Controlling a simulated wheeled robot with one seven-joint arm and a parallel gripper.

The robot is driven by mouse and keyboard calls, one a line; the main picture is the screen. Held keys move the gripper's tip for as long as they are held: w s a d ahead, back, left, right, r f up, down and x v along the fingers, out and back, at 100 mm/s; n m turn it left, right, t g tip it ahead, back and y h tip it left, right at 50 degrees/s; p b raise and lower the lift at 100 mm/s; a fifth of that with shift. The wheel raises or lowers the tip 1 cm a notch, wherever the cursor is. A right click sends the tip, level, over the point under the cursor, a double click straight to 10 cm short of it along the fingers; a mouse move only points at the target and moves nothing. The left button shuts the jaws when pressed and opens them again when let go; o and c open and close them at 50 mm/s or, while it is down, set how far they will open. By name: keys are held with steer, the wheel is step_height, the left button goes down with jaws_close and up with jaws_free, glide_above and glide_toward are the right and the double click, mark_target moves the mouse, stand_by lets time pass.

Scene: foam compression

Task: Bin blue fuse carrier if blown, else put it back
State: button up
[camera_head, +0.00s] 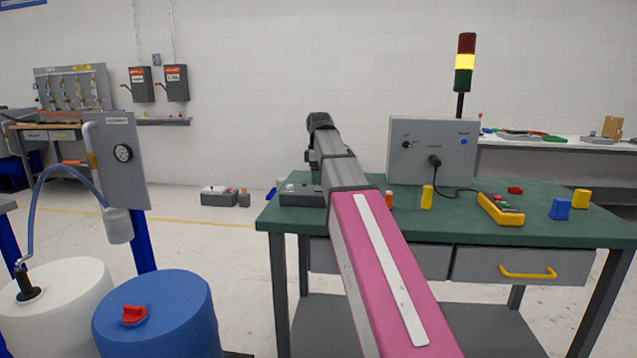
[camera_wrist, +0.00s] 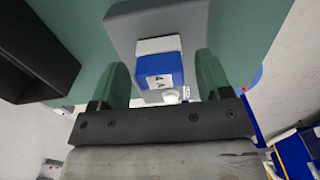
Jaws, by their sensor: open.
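In the wrist view the blue fuse carrier (camera_wrist: 158,68), with a white top part and a white label, sits at a grey unit (camera_wrist: 121,20). My gripper (camera_wrist: 161,82) is open, with one green finger on each side of the carrier and a visible gap on both sides. A small white round part (camera_wrist: 171,96) shows just below the carrier. In the head view my pink and grey arm reaches over the left end of the green bench (camera_head: 470,232). A low grey box (camera_head: 300,196) there is partly covered by the arm, and my fingers cannot be made out.
A grey panel box (camera_head: 410,165) with a cable stands on the bench. A yellow meter (camera_head: 500,209), a blue block (camera_head: 560,208), a yellow block (camera_head: 581,198) and a red piece (camera_head: 515,190) lie to the right. Blue and white drums (camera_head: 160,315) stand at left.

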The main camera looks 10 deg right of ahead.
stand_by(0.4)
steer(key=c, duration=1.3)
steer(key=shift+r, duration=3)
